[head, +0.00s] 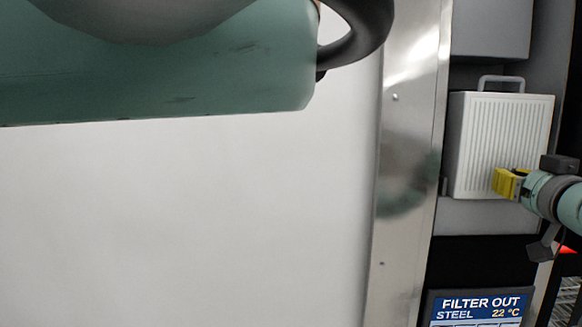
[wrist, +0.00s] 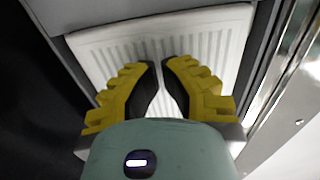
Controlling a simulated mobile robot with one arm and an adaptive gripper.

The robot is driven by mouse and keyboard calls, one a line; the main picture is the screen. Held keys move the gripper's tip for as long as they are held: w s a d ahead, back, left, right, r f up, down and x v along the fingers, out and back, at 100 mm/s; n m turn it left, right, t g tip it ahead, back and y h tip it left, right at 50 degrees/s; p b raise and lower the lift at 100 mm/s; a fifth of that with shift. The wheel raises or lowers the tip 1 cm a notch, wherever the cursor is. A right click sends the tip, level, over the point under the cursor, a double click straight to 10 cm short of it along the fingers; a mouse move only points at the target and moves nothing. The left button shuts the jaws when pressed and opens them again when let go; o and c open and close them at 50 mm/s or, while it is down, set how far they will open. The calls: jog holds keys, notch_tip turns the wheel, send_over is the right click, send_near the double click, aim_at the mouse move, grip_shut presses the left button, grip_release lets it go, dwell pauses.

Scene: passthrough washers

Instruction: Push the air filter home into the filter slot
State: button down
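The air filter (head: 500,130) is a white ribbed panel with a grey handle (head: 501,82) on top. It stands upright in the filter slot in a grey housing (head: 485,217), with its left side showing, so it appears to stick out. My gripper (head: 497,181) has yellow fingers and is at the lower right of the filter's face; whether it touches is unclear. In the wrist view, the fingertips of my gripper (wrist: 161,63) are together with nothing between them, in front of the ribbed filter (wrist: 200,30). The slot's inside is hidden behind the filter.
A display (head: 480,306) below reads "FILTER OUT", "STEEL" and "22 °C". A shiny metal post (head: 405,150) stands left of the filter, beside a broad white wall (head: 190,220). A small red light (head: 567,249) shows at the right edge.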

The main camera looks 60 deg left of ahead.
aim_at(494, 198)
jog(key=shift+b+x, duration=0.6)
jog(key=shift+x, duration=0.75)
jog(key=shift+w+a, duration=0.15)
jog(key=shift+a, duration=0.2)
jog(key=shift+w+a, duration=0.15)
jog(key=shift+a, duration=0.1)
jog(key=b+v, duration=0.3)
jog(key=v, duration=0.5)
jog(key=shift+d, duration=0.15)
